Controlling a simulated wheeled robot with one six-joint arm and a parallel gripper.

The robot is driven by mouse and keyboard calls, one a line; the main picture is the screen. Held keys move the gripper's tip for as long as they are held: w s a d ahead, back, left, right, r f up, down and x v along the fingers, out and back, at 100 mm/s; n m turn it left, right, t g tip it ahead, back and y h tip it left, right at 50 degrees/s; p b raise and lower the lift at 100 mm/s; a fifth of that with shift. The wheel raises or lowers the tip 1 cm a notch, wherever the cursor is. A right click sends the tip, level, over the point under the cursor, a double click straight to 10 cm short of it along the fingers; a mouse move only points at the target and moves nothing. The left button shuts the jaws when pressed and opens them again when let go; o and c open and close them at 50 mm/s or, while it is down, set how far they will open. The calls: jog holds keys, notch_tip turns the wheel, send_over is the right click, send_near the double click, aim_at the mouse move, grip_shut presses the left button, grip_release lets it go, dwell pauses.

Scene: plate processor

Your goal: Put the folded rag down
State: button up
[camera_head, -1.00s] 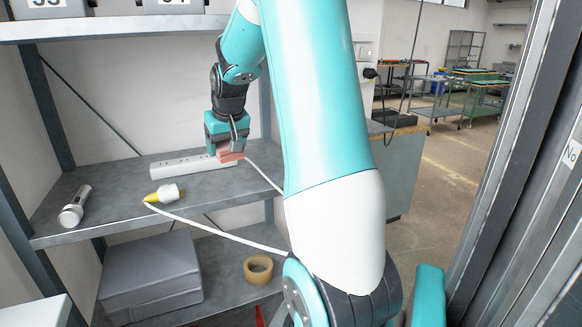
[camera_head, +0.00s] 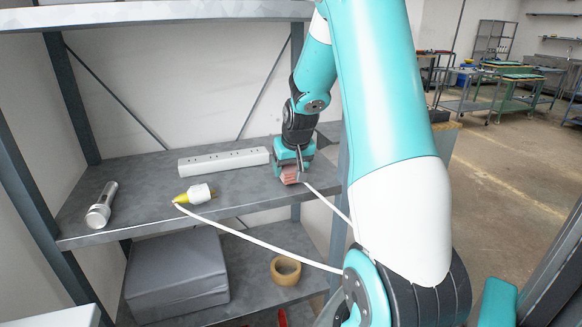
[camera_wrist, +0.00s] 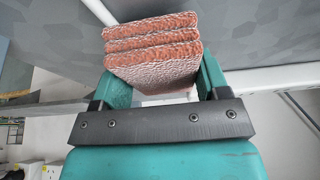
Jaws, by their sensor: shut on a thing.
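The folded rag (camera_head: 289,175) is reddish-pink and layered. It is held in my gripper (camera_head: 291,172) at the right end of the grey middle shelf (camera_head: 140,197). In the wrist view the rag (camera_wrist: 152,50) sits between the two teal fingers of my gripper (camera_wrist: 155,85), its folded layers facing away from the palm. The grey shelf surface shows just beyond the rag. I cannot tell whether the rag touches the shelf.
A white power strip (camera_head: 223,160) lies left of my gripper. A flashlight (camera_head: 101,206) and a yellow-and-white plug (camera_head: 195,194) with a white cable are on the same shelf. A grey box (camera_head: 176,272) and tape roll (camera_head: 286,270) sit below. The shelf middle front has free room.

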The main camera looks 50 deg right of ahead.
jog(key=shift+f, duration=0.2)
jog(key=shift+f, duration=0.1)
jog(key=shift+f, duration=0.15)
jog(key=o, duration=1)
jog(key=shift+r, duration=0.2)
